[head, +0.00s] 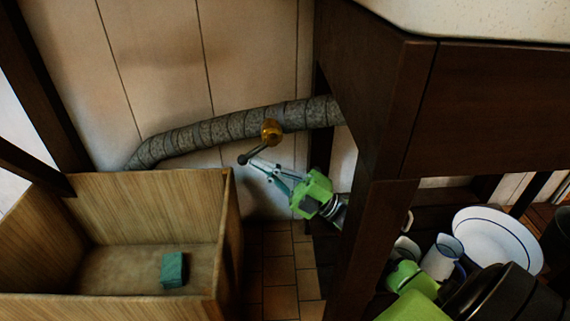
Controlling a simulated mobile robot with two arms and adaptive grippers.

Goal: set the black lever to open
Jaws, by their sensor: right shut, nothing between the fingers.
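The lever (256,152) is a short dark arm with a round black knob (242,159) at its lower left end. It comes off a brass-coloured valve body (271,131) on a grey wrapped pipe (205,132) along the wall. The lever slants down and left from the valve. My right gripper (258,164), with a green body and grey fingers, reaches in from the lower right. Its fingers are shut and empty, with the tips close to the knob; I cannot tell whether they touch it. My left gripper is not in view.
A wooden crate (232,230) with a small green block (173,269) inside stands at lower left. A dark wooden counter (480,105) and its post are at right. Below are a white plate (497,238) and a jug (442,256). Tiled floor (280,270) shows between crate and post.

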